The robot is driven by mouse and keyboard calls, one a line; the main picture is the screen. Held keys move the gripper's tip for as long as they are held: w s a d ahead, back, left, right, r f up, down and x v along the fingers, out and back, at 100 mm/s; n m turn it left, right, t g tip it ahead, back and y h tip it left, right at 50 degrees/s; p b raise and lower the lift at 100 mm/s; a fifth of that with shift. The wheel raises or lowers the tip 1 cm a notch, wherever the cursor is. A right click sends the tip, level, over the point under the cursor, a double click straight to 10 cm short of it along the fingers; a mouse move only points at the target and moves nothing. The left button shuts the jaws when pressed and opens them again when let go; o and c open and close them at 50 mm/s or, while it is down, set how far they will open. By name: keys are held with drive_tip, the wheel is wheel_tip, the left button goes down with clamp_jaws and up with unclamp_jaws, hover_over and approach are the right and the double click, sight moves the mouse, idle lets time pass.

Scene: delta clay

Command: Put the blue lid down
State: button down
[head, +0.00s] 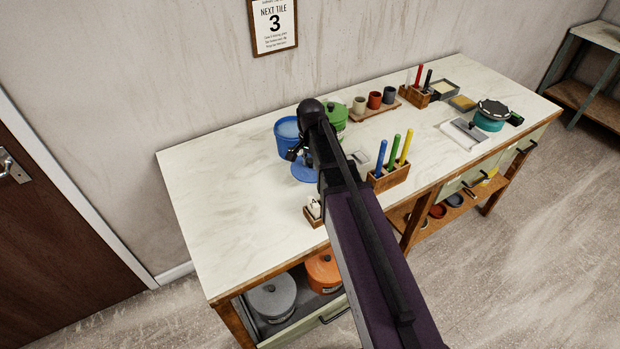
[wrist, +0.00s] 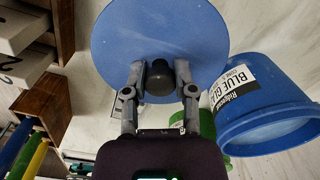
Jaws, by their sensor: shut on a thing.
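The blue lid (wrist: 160,30) is a round disc with a dark knob, seen in the wrist view. My gripper (wrist: 158,82) is shut on the knob, one finger on each side of it. In the head view the blue lid (head: 305,172) shows just in front of the blue tub, partly hidden by my arm. I cannot tell whether the lid touches the table. The blue tub (head: 288,143) stands open behind it, and in the wrist view the labelled tub (wrist: 255,105) is right of the lid, apart from it. My gripper (head: 297,155) is mostly hidden in the head view.
A green tub (head: 337,113) stands beside the blue tub. A wooden holder (head: 388,178) with upright coloured sticks is right of my arm. A small wooden box (head: 315,216) sits near the front edge. The left part of the table (head: 215,190) is clear.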

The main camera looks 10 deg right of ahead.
sight(310, 167)
drive_tip(key=shift+f, duration=0.55)
drive_tip(key=shift+f+b, duration=1.9)
drive_tip(key=shift+b, duration=0.2)
drive_tip(key=shift+f, duration=0.2)
drive_tip(key=shift+c, duration=2.1)
unclamp_jaws()
drive_tip(key=shift+r, duration=0.1)
drive_tip(key=shift+r, duration=0.15)
wheel_tip(310, 167, up, 12)
drive_tip(key=p, duration=1.2)
